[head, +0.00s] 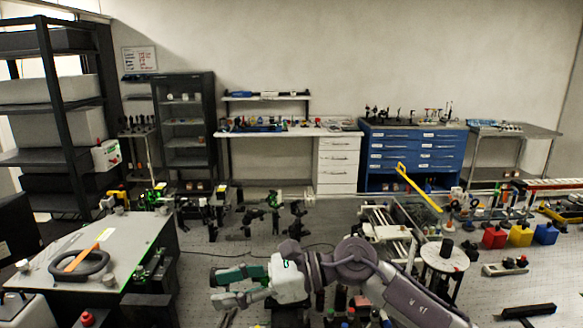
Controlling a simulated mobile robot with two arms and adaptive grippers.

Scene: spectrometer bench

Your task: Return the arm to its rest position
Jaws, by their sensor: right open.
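My right arm (400,290) comes in from the lower right and bends at a purple-grey elbow. Its right gripper (217,288) points left, low in the middle of the head view. The fingers are apart, and I see nothing held between them. The gripper hangs right of the grey-topped table, with a gap between them. My left arm and left gripper are not in view.
The table (130,232) at left bears a dark ring (80,265) with an orange bar. Optical parts crowd the floor behind the gripper. A round white stand (445,258) is right of my arm. Blue drawers (412,155) and a white bench (285,131) line the wall.

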